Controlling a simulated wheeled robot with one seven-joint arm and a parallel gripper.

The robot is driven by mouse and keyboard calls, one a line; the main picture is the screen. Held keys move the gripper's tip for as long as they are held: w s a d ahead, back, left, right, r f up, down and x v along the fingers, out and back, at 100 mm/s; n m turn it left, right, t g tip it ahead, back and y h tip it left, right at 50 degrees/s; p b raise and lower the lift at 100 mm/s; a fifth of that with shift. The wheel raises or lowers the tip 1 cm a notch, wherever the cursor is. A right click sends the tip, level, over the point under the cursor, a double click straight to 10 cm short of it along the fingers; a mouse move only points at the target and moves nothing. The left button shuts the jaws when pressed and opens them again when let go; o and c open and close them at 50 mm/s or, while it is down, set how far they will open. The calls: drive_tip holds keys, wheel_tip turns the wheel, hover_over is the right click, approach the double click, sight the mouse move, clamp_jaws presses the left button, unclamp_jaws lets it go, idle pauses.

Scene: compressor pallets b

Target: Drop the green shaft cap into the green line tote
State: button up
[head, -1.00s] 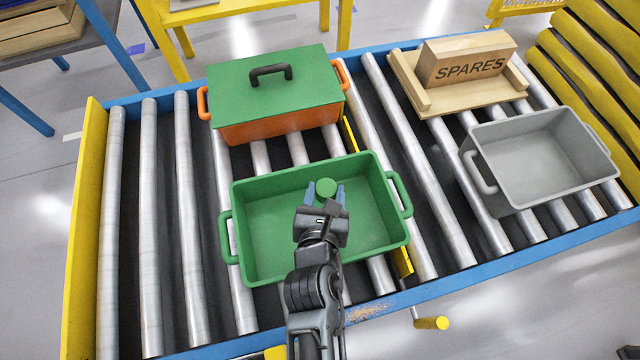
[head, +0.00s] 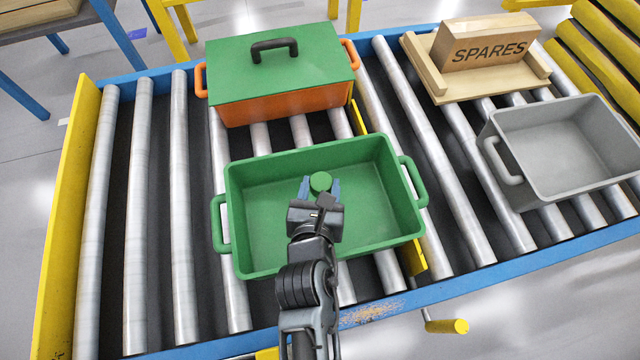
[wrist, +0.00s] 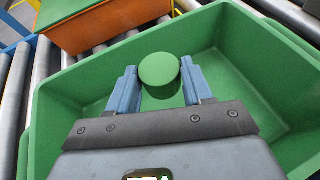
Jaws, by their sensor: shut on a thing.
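The green shaft cap (head: 320,182) is a small round green piece held between the blue fingers of my gripper (head: 320,188). The green line tote (head: 252,262) is an open green tub with side handles on the conveyor rollers. In the head view my gripper and the cap appear over the tote's interior. The wrist view shows the cap (wrist: 160,72) between the two fingers (wrist: 160,85), with the tote's walls (wrist: 45,130) around them. The cap's exact height above the tote floor is hard to tell.
An orange box with a green lid (head: 272,75) stands behind the tote. A grey tub (head: 560,150) is on the right, with a wooden SPARES block (head: 488,45) on a wooden tray behind it. Bare rollers (head: 135,200) lie to the left.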

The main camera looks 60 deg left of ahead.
drive_tip(key=shift+f, duration=0.25)
drive_tip(key=o, duration=1.1)
drive_tip(key=shift+p+v, duration=1.2)
drive_tip(key=shift+v, duration=2.75)
